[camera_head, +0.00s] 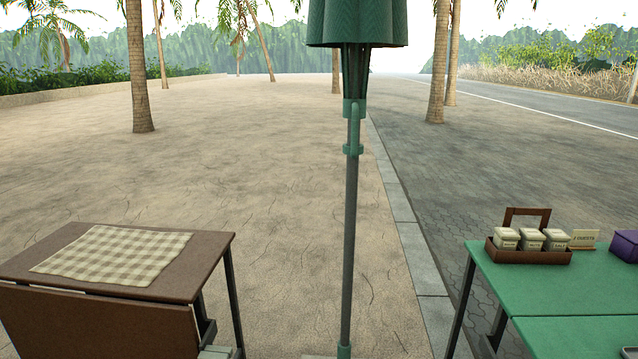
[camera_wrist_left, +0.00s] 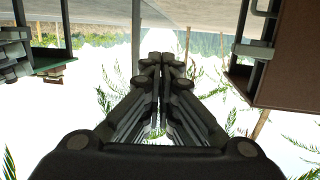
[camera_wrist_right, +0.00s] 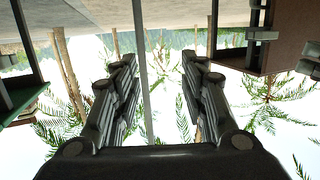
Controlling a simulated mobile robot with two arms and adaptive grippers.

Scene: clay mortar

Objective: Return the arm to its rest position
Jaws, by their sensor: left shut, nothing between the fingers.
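My left gripper (camera_wrist_left: 162,62) shows in the left wrist view with its fingers together and nothing between them. My right gripper (camera_wrist_right: 165,68) shows in the right wrist view with its fingers wide apart and empty. Both wrist views are upside down, with ground at the top and sky and palms below. Neither arm nor gripper shows in the head view.
A brown table (camera_head: 205,262) with a checked cloth (camera_head: 112,254) stands at left. A green table (camera_head: 560,283) at right bears a wooden caddy (camera_head: 530,254) of canisters, a small sign (camera_head: 583,239) and a purple box (camera_head: 627,246). A closed parasol's pole (camera_head: 349,240) stands between them.

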